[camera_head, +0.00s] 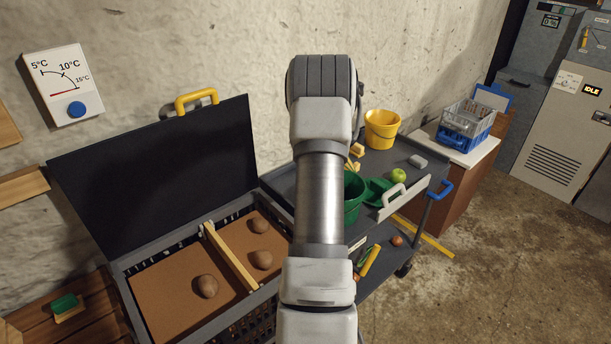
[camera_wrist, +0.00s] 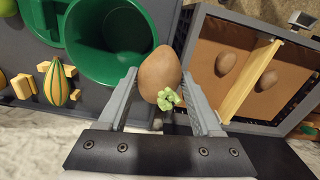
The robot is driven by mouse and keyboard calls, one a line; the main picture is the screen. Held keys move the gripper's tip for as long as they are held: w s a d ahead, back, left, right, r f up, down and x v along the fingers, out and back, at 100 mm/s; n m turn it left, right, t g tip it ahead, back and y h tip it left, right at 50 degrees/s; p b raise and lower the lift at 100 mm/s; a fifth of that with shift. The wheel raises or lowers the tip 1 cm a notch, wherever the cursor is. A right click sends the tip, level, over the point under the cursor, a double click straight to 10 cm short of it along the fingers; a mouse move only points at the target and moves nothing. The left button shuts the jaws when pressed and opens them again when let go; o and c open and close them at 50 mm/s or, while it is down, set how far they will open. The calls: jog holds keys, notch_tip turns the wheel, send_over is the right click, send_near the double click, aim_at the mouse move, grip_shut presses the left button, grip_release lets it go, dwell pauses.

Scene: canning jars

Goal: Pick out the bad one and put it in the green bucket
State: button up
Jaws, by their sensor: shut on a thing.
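My gripper (camera_wrist: 160,88) is shut on a brown potato (camera_wrist: 158,70) with a pale green sprout cluster (camera_wrist: 168,98) on the end toward the wrist. In the wrist view the green bucket (camera_wrist: 78,45) is just left of the held potato, its mouth open to the camera. In the head view my arm hides most of the green bucket (camera_head: 352,208), and my gripper is hidden. The open crate (camera_head: 220,322) holds one potato (camera_head: 206,287) left of a wooden divider (camera_head: 230,258) and two potatoes, (camera_head: 260,227) and (camera_head: 262,260), right of it. No sprouts show on these.
The dark crate lid (camera_head: 150,175) stands open against the wall. On the grey cart are a yellow bucket (camera_head: 382,130), a green apple (camera_head: 398,175) and a green scoop (camera_head: 376,190). A striped gourd (camera_wrist: 57,85) lies near the green bucket. A dial (camera_head: 63,85) hangs on the wall.

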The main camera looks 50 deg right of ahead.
jog(key=s+d+p, duration=0.2)
jog(key=d+p, duration=0.1)
jog(key=d, duration=0.5)
jog(key=shift+d, duration=0.2)
dwell(0.5)
jog(key=shift+f+b, duration=4)
jog(key=shift+f, duration=2.4)
jog(key=shift+f+b, duration=1.65)
jog(key=shift+f, duration=0.9)
